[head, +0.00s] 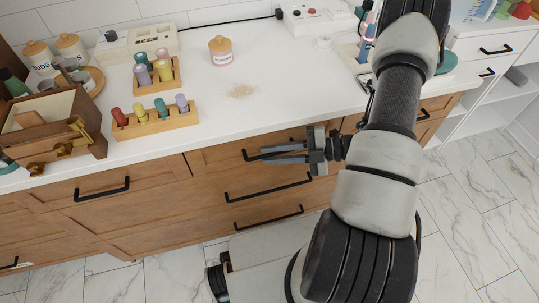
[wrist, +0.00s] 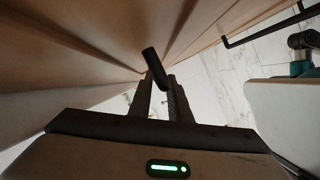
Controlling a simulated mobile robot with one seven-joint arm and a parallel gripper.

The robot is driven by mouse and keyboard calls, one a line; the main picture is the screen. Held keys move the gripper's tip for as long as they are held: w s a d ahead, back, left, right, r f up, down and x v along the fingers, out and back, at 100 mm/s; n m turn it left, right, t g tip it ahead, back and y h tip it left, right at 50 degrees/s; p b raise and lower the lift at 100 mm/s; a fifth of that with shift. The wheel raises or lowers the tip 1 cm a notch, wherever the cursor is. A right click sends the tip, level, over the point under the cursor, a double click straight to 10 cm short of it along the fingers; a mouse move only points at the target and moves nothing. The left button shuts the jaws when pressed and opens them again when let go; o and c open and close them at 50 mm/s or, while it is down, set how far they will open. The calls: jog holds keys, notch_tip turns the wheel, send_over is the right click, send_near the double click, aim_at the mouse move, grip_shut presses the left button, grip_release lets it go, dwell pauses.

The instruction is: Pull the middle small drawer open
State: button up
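A column of wooden drawers stands in the middle of the cabinet front in the head view. Its top small drawer (head: 213,158) looks closed, with a black bar handle (head: 250,155) partly hidden by my gripper (head: 268,154). My gripper reaches it from the right, fingers pointing left along the drawer front. In the wrist view, the handle (wrist: 153,62) lies between the two fingertips (wrist: 159,84) and fills the narrow gap. The fingers look shut on it. Lower handles (head: 268,187) on this column are clear of my gripper.
Another drawer handle (head: 101,189) is at the left. The white counter (head: 300,90) above holds a wooden box (head: 50,125), bottle racks (head: 155,120) and a jar (head: 220,50). Marble floor (head: 465,215) is free at the right. A lower handle (wrist: 265,25) shows in the wrist view.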

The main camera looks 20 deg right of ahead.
jog(key=shift+w+a+f, duration=0.15)
jog(key=shift+a, duration=0.4)
grip_shut()
